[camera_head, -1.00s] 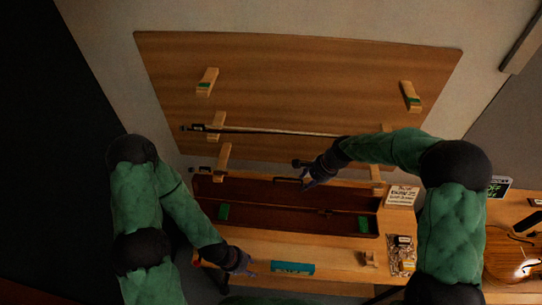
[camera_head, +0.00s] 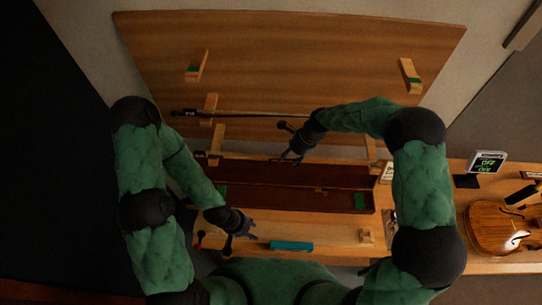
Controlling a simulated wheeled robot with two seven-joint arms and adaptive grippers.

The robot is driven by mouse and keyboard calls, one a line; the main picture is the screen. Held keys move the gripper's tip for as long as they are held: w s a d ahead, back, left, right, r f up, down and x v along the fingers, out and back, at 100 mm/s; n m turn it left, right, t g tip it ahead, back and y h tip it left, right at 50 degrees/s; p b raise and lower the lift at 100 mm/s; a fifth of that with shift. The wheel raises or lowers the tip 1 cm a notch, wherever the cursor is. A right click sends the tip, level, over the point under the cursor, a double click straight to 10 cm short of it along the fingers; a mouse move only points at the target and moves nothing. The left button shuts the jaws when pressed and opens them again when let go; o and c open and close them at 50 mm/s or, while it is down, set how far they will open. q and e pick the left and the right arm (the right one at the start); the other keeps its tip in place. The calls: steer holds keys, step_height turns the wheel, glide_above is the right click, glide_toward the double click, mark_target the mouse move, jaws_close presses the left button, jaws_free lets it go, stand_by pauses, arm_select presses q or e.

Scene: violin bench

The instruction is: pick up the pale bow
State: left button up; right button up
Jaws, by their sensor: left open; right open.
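A second bow (camera_head: 235,156) lies across the lower pegs, just above the open case. The dim light does not let me tell for sure which one is pale. My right gripper (camera_head: 290,158) is open at the middle of the lower bow and overlaps it in view; contact cannot be told. My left gripper (camera_head: 252,231) is open and empty over the bench front, below the case and apart from both bows.
The open dark red case (camera_head: 275,198) lies on the bench under the pegs. A teal box (camera_head: 291,246) and a small wooden block (camera_head: 365,236) sit in front. A violin (camera_head: 500,228) and a small display (camera_head: 487,162) are at the right. The top pegs (camera_head: 197,66) are empty.

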mark_target(272, 157)
steer(key=shift+a, duration=0.75)
steer(key=a, duration=0.1)
steer(key=a+p, duration=0.1)
steer(key=a, duration=0.1)
steer(key=a+p, duration=0.1)
steer(key=a, duration=0.1)
steer(key=shift+a+f, duration=0.15)
steer(key=shift+f, duration=0.45)
steer(key=shift+f, duration=0.25)
jaws_close()
